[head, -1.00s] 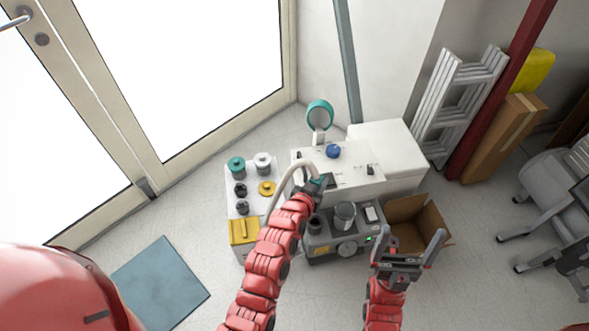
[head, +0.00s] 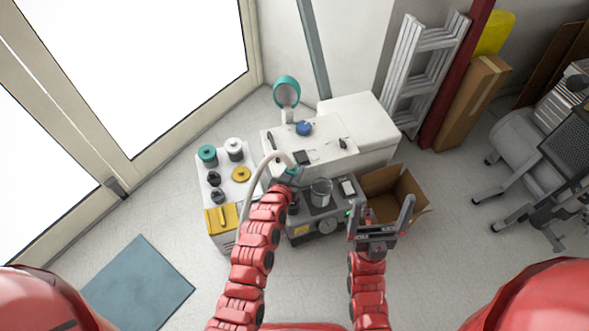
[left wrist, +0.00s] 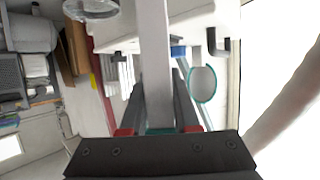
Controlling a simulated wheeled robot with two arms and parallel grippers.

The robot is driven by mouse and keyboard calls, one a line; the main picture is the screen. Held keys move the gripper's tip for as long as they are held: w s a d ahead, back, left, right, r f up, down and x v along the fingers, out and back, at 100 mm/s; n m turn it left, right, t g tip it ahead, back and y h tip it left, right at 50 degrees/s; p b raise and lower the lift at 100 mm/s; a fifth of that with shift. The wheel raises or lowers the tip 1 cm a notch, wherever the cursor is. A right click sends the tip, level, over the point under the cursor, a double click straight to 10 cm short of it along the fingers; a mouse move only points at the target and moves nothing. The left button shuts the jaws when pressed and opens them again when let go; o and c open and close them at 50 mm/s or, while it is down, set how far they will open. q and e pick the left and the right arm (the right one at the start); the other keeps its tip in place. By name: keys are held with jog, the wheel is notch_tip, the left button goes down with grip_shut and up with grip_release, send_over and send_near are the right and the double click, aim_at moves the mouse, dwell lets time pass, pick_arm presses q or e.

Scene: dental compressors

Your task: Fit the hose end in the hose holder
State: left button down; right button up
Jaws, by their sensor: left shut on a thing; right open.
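The hose (head: 252,190), pale and beige, arches up beside my left arm to its teal end. My left gripper (head: 290,177) is shut on the hose end (head: 292,170), over the front edge of the white unit, left of a clear jar. In the left wrist view the pale hose end piece (left wrist: 156,70) stands between the dark fingers, with teal at its base. A teal ring (head: 286,92) on a white stem stands at the unit's back left, apart from the hose end; I cannot tell whether it is the hose holder. My right gripper (head: 380,217) is open and empty.
The white unit (head: 345,150) carries a blue knob (head: 304,128). A grey compressor (head: 327,226) with the clear jar (head: 321,191) stands in front. A cart (head: 224,185) with spools is left, an open carton (head: 408,187) right. A ladder (head: 425,65) leans behind. Floor at front right is clear.

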pick_arm(q)
jog(key=shift+f, duration=0.2)
dwell(0.4)
jog(key=shift+f+b, duration=1.3)
jog(key=shift+f, duration=0.5)
jog(key=shift+f+b, duration=0.75)
jog(key=shift+f, duration=0.25)
jog(key=c, duration=0.6)
grip_release()
